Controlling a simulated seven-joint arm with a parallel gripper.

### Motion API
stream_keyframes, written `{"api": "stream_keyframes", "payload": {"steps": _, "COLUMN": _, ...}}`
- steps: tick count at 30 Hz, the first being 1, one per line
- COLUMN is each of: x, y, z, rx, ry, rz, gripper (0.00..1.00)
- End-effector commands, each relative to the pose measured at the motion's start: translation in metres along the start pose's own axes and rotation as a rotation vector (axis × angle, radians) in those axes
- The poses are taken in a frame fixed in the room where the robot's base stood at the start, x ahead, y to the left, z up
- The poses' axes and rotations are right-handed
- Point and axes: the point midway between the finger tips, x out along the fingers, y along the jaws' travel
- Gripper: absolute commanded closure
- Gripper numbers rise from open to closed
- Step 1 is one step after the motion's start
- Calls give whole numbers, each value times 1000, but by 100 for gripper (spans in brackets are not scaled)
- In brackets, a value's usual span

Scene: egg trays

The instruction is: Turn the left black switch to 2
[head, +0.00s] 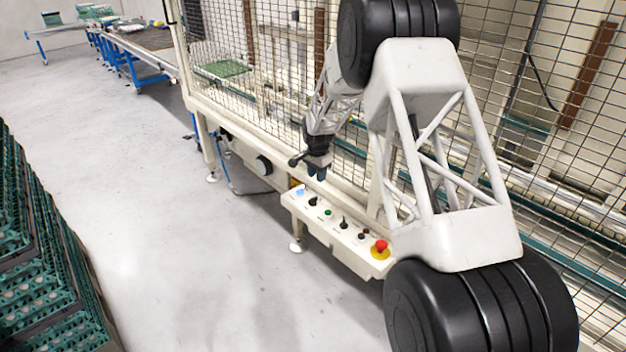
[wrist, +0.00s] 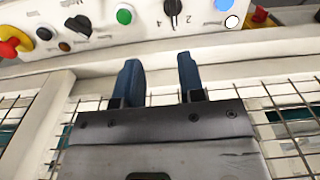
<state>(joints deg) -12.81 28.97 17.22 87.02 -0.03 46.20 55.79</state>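The left black switch (head: 312,201) is on the beige control panel (head: 289,203), between a pale blue-white button and a green button. In the wrist view, the panel appears upside down and this switch (wrist: 173,8) is at the top edge, partly cut off, with digits beside it. I cannot tell its setting for certain. A second black switch (head: 343,223) is on the other side of the green button. My gripper (head: 318,176) hangs above and behind the panel's left end, apart from the switch. In the wrist view, its two blue fingers (wrist: 158,62) are spread with nothing between them.
The green button (head: 327,211) lies between the black switches. A red emergency stop (head: 380,248) on a yellow base is at the panel's right end. A wire mesh fence (head: 270,75) rises behind. Stacked green egg trays (head: 50,290) stand left; the floor between is clear.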

Motion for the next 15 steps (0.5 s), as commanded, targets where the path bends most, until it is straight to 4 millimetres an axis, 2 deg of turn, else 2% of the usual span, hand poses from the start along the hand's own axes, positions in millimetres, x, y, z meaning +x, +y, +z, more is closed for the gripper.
{"api": "stream_keyframes", "payload": {"steps": 3, "x": 22, "y": -13, "z": -1, "rx": 18, "ry": -4, "rz": 6, "gripper": 64}}
{"api": "stream_keyframes", "payload": {"steps": 6, "x": 31, "y": -19, "z": -2, "rx": 29, "ry": -5, "rz": 7, "gripper": 64}}
{"api": "stream_keyframes", "payload": {"steps": 15, "x": 37, "y": -22, "z": -2, "rx": 36, "ry": -6, "rz": 9, "gripper": 64}}
